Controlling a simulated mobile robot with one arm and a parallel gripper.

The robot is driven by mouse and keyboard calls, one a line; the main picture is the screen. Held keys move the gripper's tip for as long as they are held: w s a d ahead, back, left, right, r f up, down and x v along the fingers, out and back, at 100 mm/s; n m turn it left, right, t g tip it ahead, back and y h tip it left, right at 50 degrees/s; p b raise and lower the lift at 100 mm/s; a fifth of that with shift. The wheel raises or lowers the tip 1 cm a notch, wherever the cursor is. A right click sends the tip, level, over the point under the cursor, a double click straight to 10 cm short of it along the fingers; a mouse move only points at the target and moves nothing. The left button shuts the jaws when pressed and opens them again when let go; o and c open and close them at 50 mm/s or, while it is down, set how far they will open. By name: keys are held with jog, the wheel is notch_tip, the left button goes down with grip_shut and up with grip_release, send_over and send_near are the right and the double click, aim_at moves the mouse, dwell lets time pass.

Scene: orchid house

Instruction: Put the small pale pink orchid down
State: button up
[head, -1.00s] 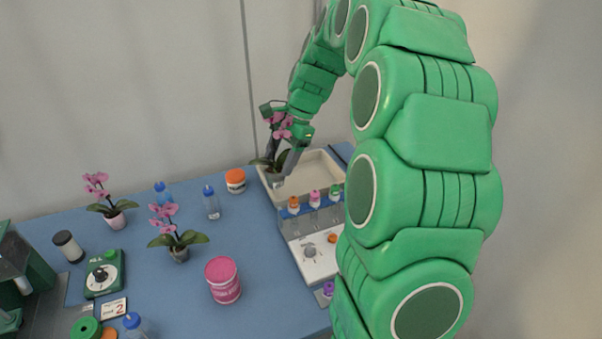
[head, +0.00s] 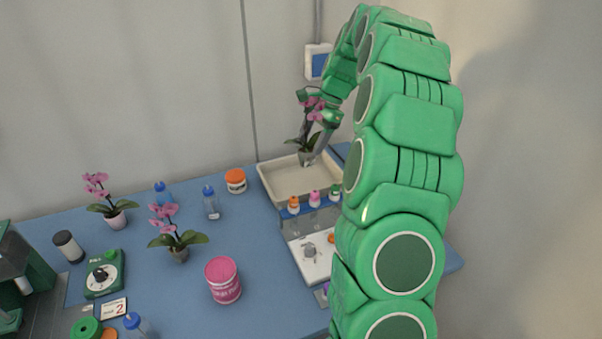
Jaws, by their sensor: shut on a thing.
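My gripper (head: 318,118) is shut on a small potted orchid (head: 307,143) with pink flowers and dark leaves. It holds the orchid upright by its lower part, over the right back part of a cream tray (head: 268,177). I cannot tell whether the pot touches the tray. Two other pink orchids stand on the blue bench: one in a pale pot (head: 116,221) at the back left, one in a grey pot (head: 179,254) nearer the middle.
A rack with capped tubes (head: 314,201) stands just in front of the tray. A pink tub (head: 223,281), an orange-lidded jar (head: 236,181), blue-capped bottles (head: 211,204) and a green timer (head: 103,274) stand on the blue bench (head: 150,300). My arm hides the bench's right side.

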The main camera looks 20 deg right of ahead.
jog(key=shift+f, duration=2.4)
jog(key=shift+w+f, duration=0.15)
jog(key=shift+f, duration=0.05)
jog(key=shift+w+d+f, duration=0.6)
jog(key=shift+w+f, duration=1.55)
jog(key=shift+w, duration=0.05)
jog(key=shift+w+d+f, duration=0.55)
jog(key=shift+w+f, duration=1.55)
jog(key=shift+w, duration=0.1)
jog(key=shift+w+d+f, duration=0.6)
jog(key=shift+w+f, duration=1.55)
jog(key=shift+w, duration=0.05)
jog(key=o, duration=1.3)
jog(key=shift+f, duration=0.1)
